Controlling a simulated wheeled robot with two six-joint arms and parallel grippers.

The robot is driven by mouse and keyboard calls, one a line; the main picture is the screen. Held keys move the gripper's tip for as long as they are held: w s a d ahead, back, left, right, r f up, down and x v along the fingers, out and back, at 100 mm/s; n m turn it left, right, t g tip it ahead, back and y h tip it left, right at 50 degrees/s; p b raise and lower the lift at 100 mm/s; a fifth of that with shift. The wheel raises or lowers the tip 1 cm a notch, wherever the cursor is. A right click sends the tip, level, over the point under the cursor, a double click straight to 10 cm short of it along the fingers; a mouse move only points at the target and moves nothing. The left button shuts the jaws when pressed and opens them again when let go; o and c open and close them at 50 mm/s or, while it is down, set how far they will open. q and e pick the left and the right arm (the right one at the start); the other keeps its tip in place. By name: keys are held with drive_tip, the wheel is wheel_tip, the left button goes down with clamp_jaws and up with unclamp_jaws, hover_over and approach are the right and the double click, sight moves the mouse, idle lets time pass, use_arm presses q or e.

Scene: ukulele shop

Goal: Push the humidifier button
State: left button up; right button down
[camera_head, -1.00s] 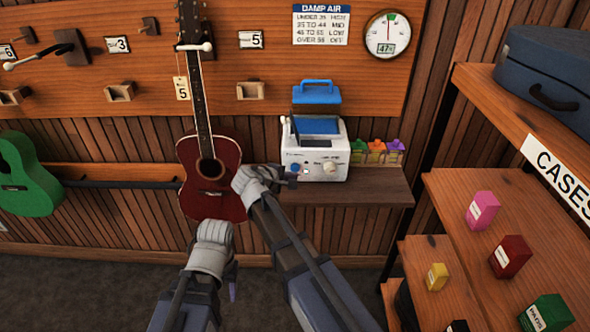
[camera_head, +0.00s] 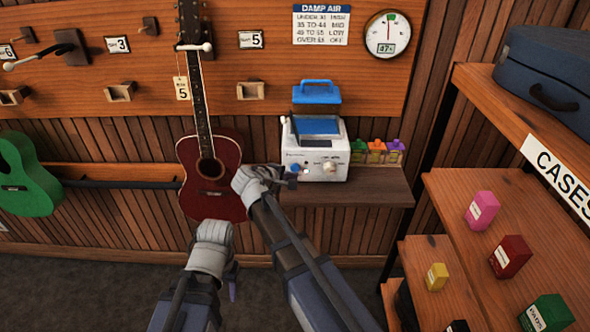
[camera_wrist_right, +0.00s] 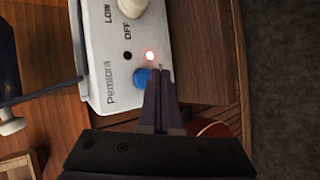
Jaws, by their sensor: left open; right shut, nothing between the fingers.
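The humidifier (camera_head: 338,155) is a white box with a blue top, standing on a small wooden shelf. Its blue button (camera_wrist_right: 140,78) shows on the front panel in the right wrist view, below a lit red-rimmed light (camera_wrist_right: 150,55). My right gripper (camera_head: 293,178) is shut and empty, its tips at the front panel's lower left. In the wrist view the right gripper's fingertips (camera_wrist_right: 160,72) are right beside the button and partly overlap its edge; I cannot tell whether they touch it. My left gripper (camera_head: 233,288) is open and low, away from the humidifier; its fingers are mostly hidden.
A red guitar (camera_head: 210,175) hangs just left of my right gripper. A gauge (camera_head: 387,35) and a chart (camera_head: 321,24) hang above. Shelves with small boxes (camera_head: 510,257) and a case (camera_head: 545,70) are at right.

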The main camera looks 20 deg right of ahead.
drive_tip(key=shift+w, duration=0.15)
drive_tip(key=shift+w+d, duration=0.15)
drive_tip(key=shift+w, duration=0.15)
idle(0.3)
drive_tip(key=shift+w+d, duration=0.1)
drive_tip(key=shift+w, duration=0.4)
idle(0.7)
drive_tip(key=shift+s, duration=0.1)
drive_tip(key=shift+s+a, duration=0.25)
drive_tip(key=shift+s, duration=0.6)
drive_tip(key=s+a, duration=0.1)
drive_tip(key=s, duration=0.4)
drive_tip(key=shift+s+a, duration=0.3)
drive_tip(key=shift+s, duration=0.1)
